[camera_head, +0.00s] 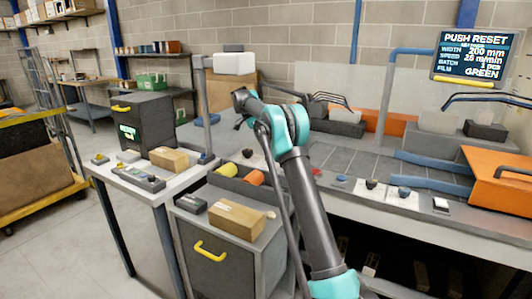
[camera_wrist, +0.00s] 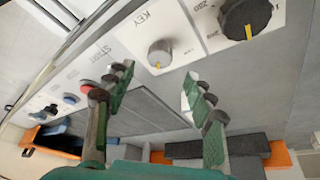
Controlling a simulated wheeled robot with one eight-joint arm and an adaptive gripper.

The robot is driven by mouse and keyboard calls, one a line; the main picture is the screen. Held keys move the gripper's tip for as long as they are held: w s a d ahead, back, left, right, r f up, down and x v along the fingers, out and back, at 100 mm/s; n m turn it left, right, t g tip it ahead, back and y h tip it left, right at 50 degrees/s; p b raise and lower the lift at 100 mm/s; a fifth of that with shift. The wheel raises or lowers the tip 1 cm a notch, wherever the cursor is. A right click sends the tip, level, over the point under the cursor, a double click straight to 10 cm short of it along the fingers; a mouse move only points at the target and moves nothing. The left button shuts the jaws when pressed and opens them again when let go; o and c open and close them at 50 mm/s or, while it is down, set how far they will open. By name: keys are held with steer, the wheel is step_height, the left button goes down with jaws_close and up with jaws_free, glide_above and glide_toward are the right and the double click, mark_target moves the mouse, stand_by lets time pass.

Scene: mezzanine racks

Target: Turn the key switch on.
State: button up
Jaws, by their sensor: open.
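The key switch (camera_wrist: 160,54) is a round grey knob with a yellow mark, on a pale plate labelled KEY in the wrist view. Its yellow mark points toward the bottom of the picture. My gripper (camera_wrist: 156,82) is open, with its two green-and-dark fingers spread either side of the knob's line. The fingertips show lower in the picture than the knob, apart from it, with nothing between them. In the head view I cannot clearly make out the key switch near my arm.
A larger dark dial (camera_wrist: 246,18) with numbers sits beside the key plate. A red button (camera_wrist: 86,87) and blue button (camera_wrist: 69,98) lie on the other side, near START. A screen (camera_head: 475,54) reads PUSH RESET. An orange box (camera_head: 502,181) stands at right.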

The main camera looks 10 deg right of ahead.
steer(key=shift+v, duration=2.5)
steer(key=s+d+f+n+t+y, duration=0.15)
steer(key=s+d+n, duration=0.25)
steer(key=s, duration=0.7)
steer(key=s+d+f+n+y, duration=0.1)
steer(key=s+d+f+n, duration=0.3)
steer(key=s, duration=0.8)
steer(key=s+f+n, duration=0.2)
steer(key=s+f, duration=0.2)
steer(key=s, duration=0.6)
steer(key=s+f+n+t+y, duration=0.1)
steer(key=s+f+n, duration=0.2)
steer(key=s, duration=0.8)
steer(key=s+d+f+n+t+y, duration=0.1)
steer(key=s+f+n, duration=0.2)
steer(key=s+f, duration=0.3)
steer(key=s, duration=0.5)
steer(key=shift+f, duration=0.4)
steer(key=shift+d, duration=0.15)
